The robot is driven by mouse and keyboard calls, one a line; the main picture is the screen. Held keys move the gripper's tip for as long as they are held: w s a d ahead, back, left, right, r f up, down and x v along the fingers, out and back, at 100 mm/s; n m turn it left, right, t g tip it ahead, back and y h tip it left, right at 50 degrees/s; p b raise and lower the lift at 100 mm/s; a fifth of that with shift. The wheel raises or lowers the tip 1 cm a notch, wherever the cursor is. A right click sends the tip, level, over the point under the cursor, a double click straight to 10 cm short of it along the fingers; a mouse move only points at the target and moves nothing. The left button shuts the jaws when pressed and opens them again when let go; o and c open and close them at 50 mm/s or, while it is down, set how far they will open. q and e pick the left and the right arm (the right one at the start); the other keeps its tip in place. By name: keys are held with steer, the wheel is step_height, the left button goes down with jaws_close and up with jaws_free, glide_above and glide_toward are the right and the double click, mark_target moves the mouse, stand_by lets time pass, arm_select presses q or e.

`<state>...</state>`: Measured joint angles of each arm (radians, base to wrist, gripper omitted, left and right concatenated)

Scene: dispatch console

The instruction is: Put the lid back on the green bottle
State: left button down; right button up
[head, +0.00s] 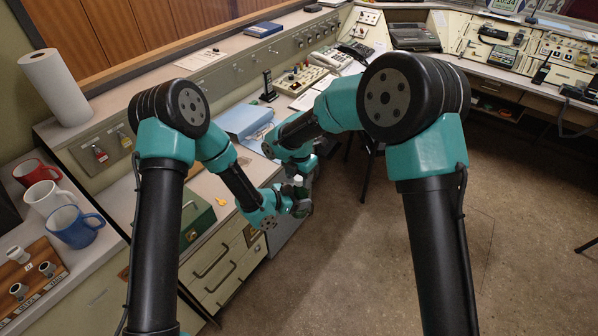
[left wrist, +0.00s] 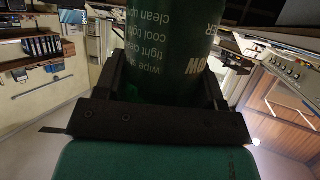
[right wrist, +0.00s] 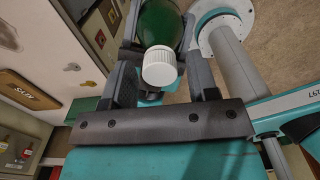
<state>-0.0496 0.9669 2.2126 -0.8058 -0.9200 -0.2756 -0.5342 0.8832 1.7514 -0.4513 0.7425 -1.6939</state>
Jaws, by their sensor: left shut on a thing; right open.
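The green bottle (left wrist: 165,70) with pale lettering fills the upper middle of the left wrist view. My left gripper (head: 300,207) is shut around its body. In the right wrist view the bottle (right wrist: 158,22) points its top end at my right gripper (head: 302,173). The white ribbed lid (right wrist: 160,68) sits at that end and appears to be on the bottle; how tightly it sits cannot be told. My right gripper is open, its fingers on either side of the lid with gaps showing. In the head view the grippers mostly hide bottle and lid.
Below the arms are drawers (head: 222,265) and a green box (head: 197,222). A blue folder (head: 245,120) lies on the desk behind. Mugs (head: 75,227) and a paper roll (head: 55,88) stand at the left. The floor (head: 380,250) at the right is open.

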steer(key=c, duration=0.9)
steer(key=shift+c, duration=0.2)
steer(key=shift+m, duration=0.3)
